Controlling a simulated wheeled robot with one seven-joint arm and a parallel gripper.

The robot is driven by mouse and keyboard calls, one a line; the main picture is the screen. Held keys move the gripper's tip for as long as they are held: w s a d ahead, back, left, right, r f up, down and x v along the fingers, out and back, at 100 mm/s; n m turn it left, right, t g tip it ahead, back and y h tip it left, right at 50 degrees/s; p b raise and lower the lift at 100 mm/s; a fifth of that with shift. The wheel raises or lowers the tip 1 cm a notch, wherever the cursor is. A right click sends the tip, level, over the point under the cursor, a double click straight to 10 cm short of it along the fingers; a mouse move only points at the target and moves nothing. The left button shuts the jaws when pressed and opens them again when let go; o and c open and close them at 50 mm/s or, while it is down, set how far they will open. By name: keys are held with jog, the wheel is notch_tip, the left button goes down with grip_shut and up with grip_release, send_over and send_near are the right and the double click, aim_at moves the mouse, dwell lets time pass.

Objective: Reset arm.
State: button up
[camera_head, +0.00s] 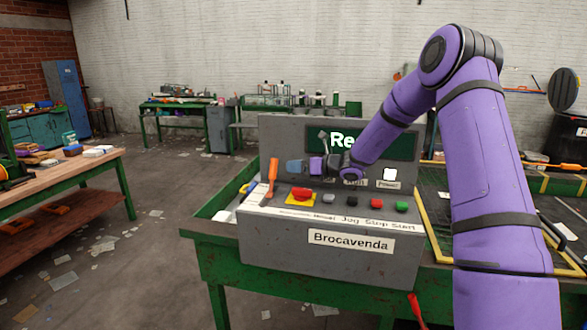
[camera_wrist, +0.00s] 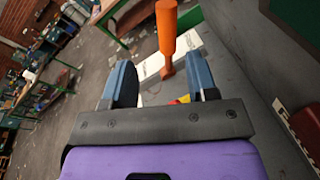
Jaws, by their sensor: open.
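My gripper (camera_head: 290,166) is over the left part of the grey control console (camera_head: 330,250), its blue fingers pointing left toward the orange lever. My gripper is open in the wrist view (camera_wrist: 158,70), with nothing held between the fingers. The orange lever (camera_head: 272,172) stands nearly upright at the console's left side. In the wrist view the orange lever (camera_wrist: 167,32) shows just beyond and between the fingertips; whether it touches them I cannot tell. My purple arm reaches in from the right and covers part of the green screen (camera_head: 343,140), where "Re" is readable.
The console top holds a red button on a yellow base (camera_head: 301,195), a black button (camera_head: 351,200), a red button (camera_head: 376,204) and a green button (camera_head: 401,206). A white lamp (camera_head: 390,174) is on the back panel. A yellow-framed mesh (camera_head: 420,215) lies right.

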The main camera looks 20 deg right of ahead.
dwell(0.3)
jog(key=s+a+r+n+g+h, duration=0.1)
jog(key=s+a+r+n+g, duration=0.1)
jog(key=s+a+r+n, duration=0.4)
jog(key=s+a+r+n+g+h, duration=0.1)
jog(key=s+a+r+n+g, duration=0.15)
jog(key=s+n, duration=0.4)
jog(key=s+a+r+n+g+h, duration=0.1)
jog(key=s+a+r+n+g, duration=0.25)
jog(key=s, duration=0.55)
jog(key=s+d+r+n+h, duration=0.1)
jog(key=s+d+n+h, duration=0.1)
jog(key=s+n, duration=0.3)
jog(key=s+d+r+n+t+h, duration=0.1)
jog(key=s+d+n+h, duration=0.2)
jog(key=s, duration=1)
jog(key=s+d+r+n+t+h, duration=0.1)
jog(key=s+d+n+h, duration=0.1)
jog(key=s+n, duration=0.5)
jog(key=s+h, duration=0.1)
jog(key=s, duration=0.1)
jog(key=shift+s+d+r+h, duration=0.15)
jog(key=shift+s+h, duration=0.15)
